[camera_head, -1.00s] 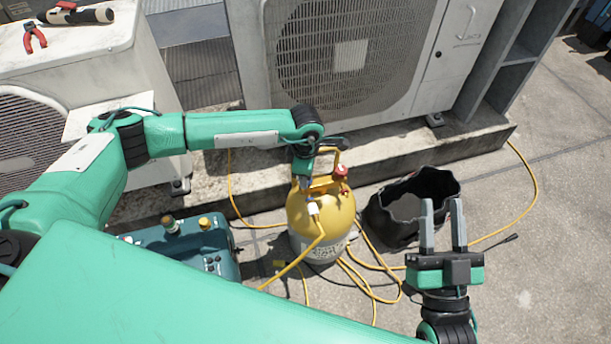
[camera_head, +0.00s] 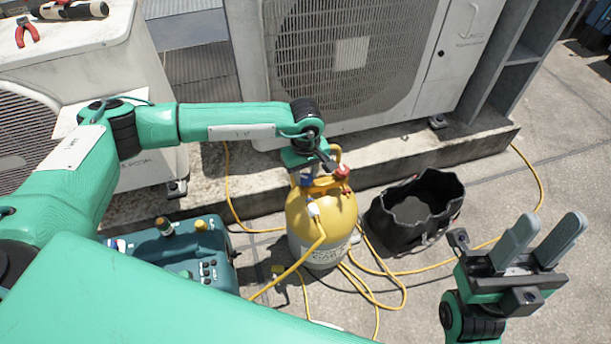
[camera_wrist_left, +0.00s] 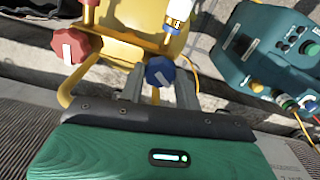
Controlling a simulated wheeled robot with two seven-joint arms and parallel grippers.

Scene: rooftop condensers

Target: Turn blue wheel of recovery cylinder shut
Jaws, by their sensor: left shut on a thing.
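The yellow recovery cylinder (camera_head: 322,218) stands upright on the roof floor, with hoses on its valves. My left gripper (camera_head: 308,178) is over the cylinder's top. In the left wrist view the blue wheel (camera_wrist_left: 160,71) sits between its two fingers, and the gripper is shut on it. The wheel bears a white mark. The red wheel (camera_wrist_left: 76,45) is to its left in that view and also shows in the head view (camera_head: 342,173). In the head view my left gripper mostly hides the blue wheel. My right gripper (camera_head: 546,236) is open and empty at the right, apart from the cylinder.
A black open bag (camera_head: 395,235) stands right of the cylinder. A teal machine (camera_head: 175,250) stands to its left. Yellow hoses (camera_head: 375,300) loop over the floor. A condenser (camera_head: 420,85) on a concrete ledge is behind. Pliers (camera_head: 27,32) lie on another unit.

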